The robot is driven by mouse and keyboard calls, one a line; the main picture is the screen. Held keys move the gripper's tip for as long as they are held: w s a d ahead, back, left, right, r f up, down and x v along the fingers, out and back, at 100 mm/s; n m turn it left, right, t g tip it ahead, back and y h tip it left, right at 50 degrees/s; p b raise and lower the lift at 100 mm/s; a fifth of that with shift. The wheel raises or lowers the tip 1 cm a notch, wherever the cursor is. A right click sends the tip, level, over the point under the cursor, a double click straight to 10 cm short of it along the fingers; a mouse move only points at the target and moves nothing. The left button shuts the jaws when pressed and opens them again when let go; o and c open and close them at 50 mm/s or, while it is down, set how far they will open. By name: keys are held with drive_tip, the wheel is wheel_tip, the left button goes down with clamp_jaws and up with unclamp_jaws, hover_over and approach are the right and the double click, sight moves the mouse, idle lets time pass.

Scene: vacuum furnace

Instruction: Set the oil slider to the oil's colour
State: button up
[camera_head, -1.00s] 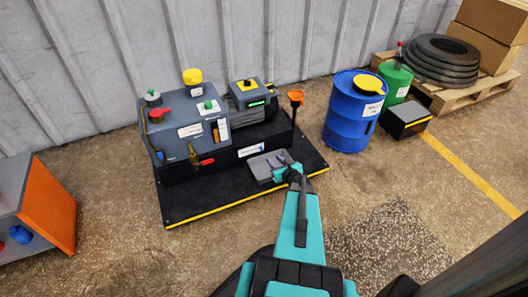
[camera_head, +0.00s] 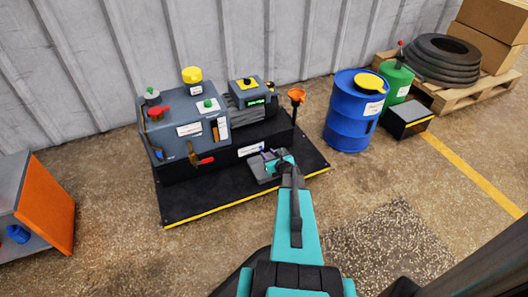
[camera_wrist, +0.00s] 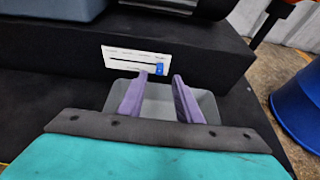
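The slider panel (camera_wrist: 137,60) is a white plate on the black front of the pump base, with a dark slot and small labels too blurred to read. Its blue knob (camera_wrist: 159,69) sits at the right end of the slot. The panel also shows in the head view (camera_head: 249,150). My gripper (camera_wrist: 160,75) is open, its two purple fingers pointing at the panel's right end. A brown sight-glass strip (camera_head: 215,130) shows on the grey tank (camera_head: 180,147).
A grey tray (camera_wrist: 155,100) lies below the fingers. An orange funnel (camera_head: 296,96) stands at the base's right end. A blue drum (camera_head: 348,125) is to the right, an orange cabinet (camera_head: 50,205) to the left. The floor in front is free.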

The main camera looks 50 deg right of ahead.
sight(262, 149)
drive_tip(key=shift+b+x, duration=0.65)
drive_tip(key=shift+x, duration=2.3)
drive_tip(key=shift+c, duration=0.4)
clamp_jaws()
